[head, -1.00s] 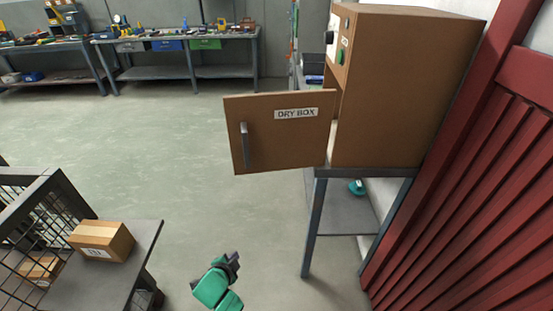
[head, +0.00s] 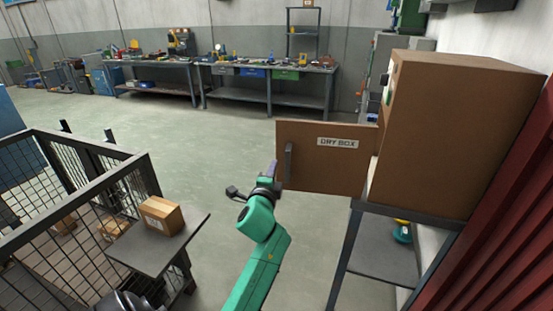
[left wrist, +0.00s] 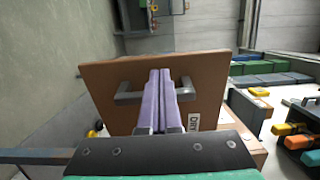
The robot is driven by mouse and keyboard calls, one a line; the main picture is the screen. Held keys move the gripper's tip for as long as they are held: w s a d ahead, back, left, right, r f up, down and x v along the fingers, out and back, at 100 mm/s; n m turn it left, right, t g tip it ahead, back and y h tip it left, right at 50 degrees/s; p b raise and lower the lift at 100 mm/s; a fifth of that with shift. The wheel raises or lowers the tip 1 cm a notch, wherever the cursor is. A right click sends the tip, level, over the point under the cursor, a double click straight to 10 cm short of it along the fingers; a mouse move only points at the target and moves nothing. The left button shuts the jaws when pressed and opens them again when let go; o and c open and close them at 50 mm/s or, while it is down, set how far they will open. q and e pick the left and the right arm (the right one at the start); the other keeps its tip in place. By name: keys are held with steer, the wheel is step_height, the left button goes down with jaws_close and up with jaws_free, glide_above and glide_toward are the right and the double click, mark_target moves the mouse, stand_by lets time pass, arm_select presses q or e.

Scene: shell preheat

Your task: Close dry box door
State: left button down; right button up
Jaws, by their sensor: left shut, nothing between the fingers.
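The brown dry box (head: 460,130) stands on a dark metal stand at the right. Its door (head: 330,170), labelled DRY BOX, is swung open to the left. The door has a grey vertical bar handle (head: 289,162) near its free edge. My left gripper (head: 273,168), on a green arm, is just left of the handle in the head view. In the left wrist view its purple fingers (left wrist: 160,75) are shut together and empty, over the middle of the handle (left wrist: 128,97) and in front of the door (left wrist: 205,70). Contact cannot be told. My right gripper does not show.
A wire-mesh cage (head: 75,215) and a grey shelf (head: 150,245) with a cardboard box (head: 161,215) are at the left. A red slatted panel (head: 500,220) is close at the right. Workbenches (head: 270,95) line the back; the floor between is clear.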

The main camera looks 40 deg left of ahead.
mark_target(277, 155)
arm_select(q)
steer(key=shift+x, duration=2.25)
steer(key=shift+w+a, duration=0.1)
